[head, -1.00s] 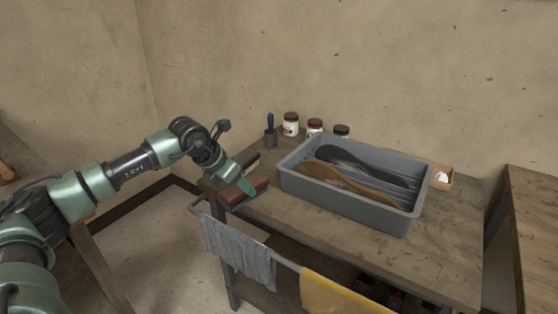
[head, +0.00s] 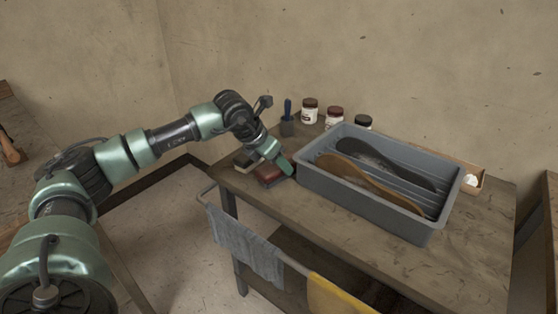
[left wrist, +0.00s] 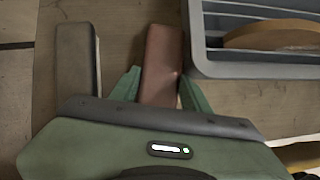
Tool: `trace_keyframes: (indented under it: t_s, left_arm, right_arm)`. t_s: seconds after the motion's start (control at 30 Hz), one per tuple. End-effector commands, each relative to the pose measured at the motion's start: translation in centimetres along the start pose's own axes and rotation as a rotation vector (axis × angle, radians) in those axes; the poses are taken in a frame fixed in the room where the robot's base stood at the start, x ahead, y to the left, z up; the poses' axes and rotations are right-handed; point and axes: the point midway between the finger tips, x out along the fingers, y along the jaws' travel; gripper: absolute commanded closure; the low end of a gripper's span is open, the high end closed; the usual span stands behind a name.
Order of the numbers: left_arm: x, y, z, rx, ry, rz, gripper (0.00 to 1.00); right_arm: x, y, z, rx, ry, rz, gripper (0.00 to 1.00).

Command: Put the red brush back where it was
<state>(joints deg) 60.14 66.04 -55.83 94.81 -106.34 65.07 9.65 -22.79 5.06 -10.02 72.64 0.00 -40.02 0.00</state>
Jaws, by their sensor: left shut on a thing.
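The red brush (head: 268,175) is at the near left part of the worktable, between a dark brush (head: 244,158) and the grey tray. My left gripper (head: 276,165) is shut on it from above, with green fingers on either side. In the left wrist view the red brush (left wrist: 162,60) lies between the fingertips (left wrist: 160,78), roughly parallel to the dark brush (left wrist: 77,55) on the left. I cannot tell whether the red brush touches the tabletop. My right gripper is not in view.
The grey tray (head: 365,203) holds a brown and a dark sole-shaped piece. Several jars (head: 334,117) and a cup with a blue-handled tool (head: 287,125) stand behind. A grey cloth (head: 240,238) and a yellow cloth (head: 332,297) hang from the front rail. The table's front right is clear.

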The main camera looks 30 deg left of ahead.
Motion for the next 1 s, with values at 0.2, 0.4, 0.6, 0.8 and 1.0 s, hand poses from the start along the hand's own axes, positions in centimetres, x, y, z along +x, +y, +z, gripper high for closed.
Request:
trace_keyframes:
  t_s: [0.2,0.4,0.6,0.8,1.0]
  left_arm:
    - [0.2,0.0,-0.1,0.001,-0.001,-0.001,0.37]
    - [0.2,-0.1,-0.1,0.001,-0.001,-0.001,0.31]
    - [0.1,-0.1,0.0,0.001,-0.002,-0.002,0.31]
    - [-0.9,0.1,-0.1,0.001,-0.003,0.001,0.31]
    - [-4.5,0.0,-0.4,0.002,-0.003,0.002,0.31]
  right_arm:
    - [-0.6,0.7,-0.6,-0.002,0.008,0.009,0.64]
    - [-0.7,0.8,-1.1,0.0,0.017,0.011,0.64]
    - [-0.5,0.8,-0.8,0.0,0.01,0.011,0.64]
    - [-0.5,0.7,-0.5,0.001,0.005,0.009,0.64]
    - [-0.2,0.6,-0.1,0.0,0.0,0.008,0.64]
